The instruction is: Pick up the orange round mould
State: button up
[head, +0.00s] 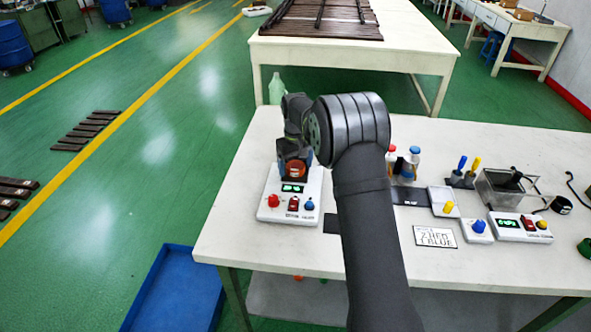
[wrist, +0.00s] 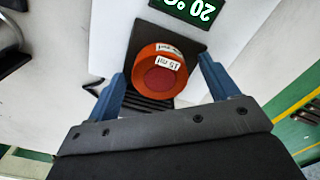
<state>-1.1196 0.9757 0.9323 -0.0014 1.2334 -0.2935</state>
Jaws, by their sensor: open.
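The orange round mould (wrist: 160,72) sits on a dark plate of the white device with a green display. It has small white labels; the one on its face reads 15 ml. In the head view the mould (head: 295,169) shows just below my gripper. My gripper (wrist: 163,82) is open, with one blue finger on each side of the mould. I cannot tell whether the fingers touch it. In the head view my arm hides part of the gripper and the table behind it.
The white device (head: 270,212) has a red knob, a red switch and a blue knob. To the right stand bottles (head: 410,163), a yellow-knob box (head: 443,203), a blue-knob box (head: 477,231), a metal bath (head: 505,190) and a written card (head: 434,237). The table's front left is clear.

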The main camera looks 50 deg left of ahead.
jog(key=c, duration=1.2)
jog(key=shift+o, duration=0.2)
